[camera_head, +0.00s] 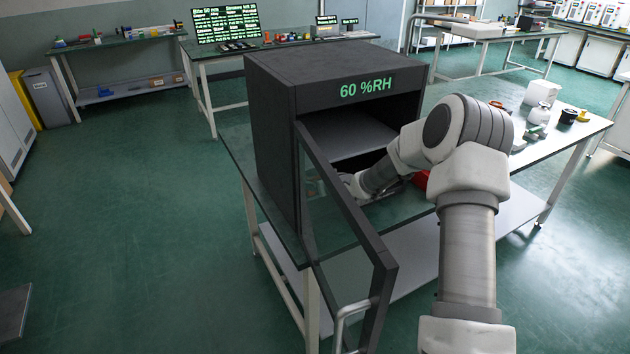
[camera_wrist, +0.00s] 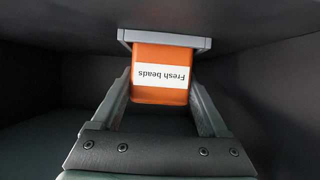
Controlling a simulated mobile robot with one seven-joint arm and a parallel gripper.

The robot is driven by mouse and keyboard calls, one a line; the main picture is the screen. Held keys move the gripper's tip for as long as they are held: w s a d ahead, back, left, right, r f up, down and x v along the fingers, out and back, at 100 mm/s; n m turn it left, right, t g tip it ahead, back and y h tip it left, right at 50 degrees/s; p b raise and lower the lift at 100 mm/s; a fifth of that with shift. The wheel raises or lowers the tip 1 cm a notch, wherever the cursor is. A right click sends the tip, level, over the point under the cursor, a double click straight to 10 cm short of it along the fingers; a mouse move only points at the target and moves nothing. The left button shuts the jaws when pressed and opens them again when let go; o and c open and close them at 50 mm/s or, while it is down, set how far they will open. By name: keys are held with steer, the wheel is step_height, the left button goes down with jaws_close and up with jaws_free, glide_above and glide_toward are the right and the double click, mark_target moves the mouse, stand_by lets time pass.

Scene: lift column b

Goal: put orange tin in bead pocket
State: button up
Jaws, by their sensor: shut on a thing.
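The orange tin (camera_wrist: 160,97) shows in the wrist view with a white "Fresh beads" label that reads upside down. My gripper (camera_wrist: 161,88) is shut on the tin, with one finger along each side. The tin's far end meets a light grey bracket-like holder (camera_wrist: 201,42), which looks like the bead pocket. I cannot tell how deep the tin sits in it. In the head view my arm reaches into the lower part of the dark cabinet (camera_head: 270,130); the tin and pocket cannot be made out there.
The cabinet's glass door (camera_head: 385,262) stands open toward the front, close to the left of my arm. A shelf (camera_head: 345,135) crosses the cabinet above my wrist. The cabinet display reads 60 %RH. Several small items, including a white container (camera_head: 542,92), stand on the table at right.

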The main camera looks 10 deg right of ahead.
steer(key=shift+f, duration=0.2)
steer(key=o, duration=1.4)
steer(key=shift+r, duration=0.1)
steer(key=shift+r, duration=0.2)
steer(key=p+v, duration=0.1)
steer(key=v, duration=1.1)
steer(key=shift+p, duration=0.35)
